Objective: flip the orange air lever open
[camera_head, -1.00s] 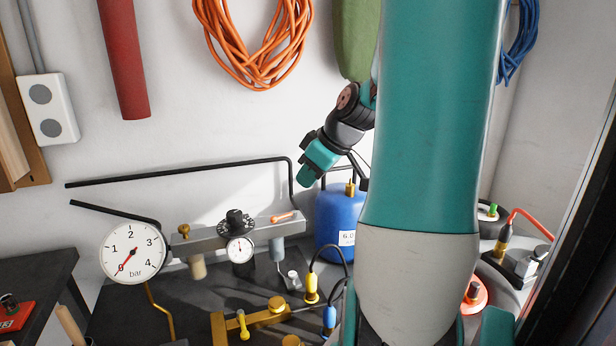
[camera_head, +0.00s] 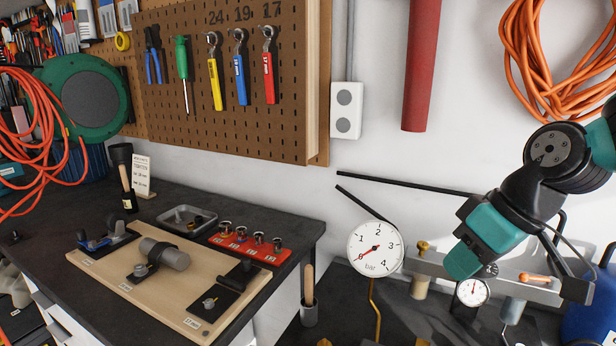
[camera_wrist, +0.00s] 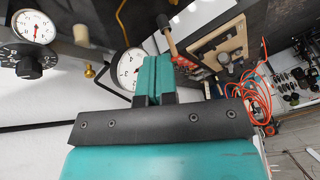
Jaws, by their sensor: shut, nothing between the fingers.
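The orange air lever (camera_head: 535,277) lies nearly flat along the top of a grey manifold bar (camera_head: 430,266) in the head view, near the bar's right end. My gripper (camera_head: 463,264) is shut and empty. It appears to the left of the lever, in front of or above the bar, and hides part of it. Its closed teal fingers (camera_wrist: 153,78) show in the wrist view, pointing toward a large white gauge. I cannot make out the lever in the wrist view. The large gauge (camera_head: 375,248) has its red needle near 0.
A small gauge (camera_head: 472,292) and brass knob (camera_head: 423,247) are on the bar. A black rail (camera_head: 400,183) runs behind it. A blue tank (camera_head: 592,305) stands at the right. At left, a dark bench holds a wooden board (camera_head: 120,272) and a red socket tray (camera_head: 250,246).

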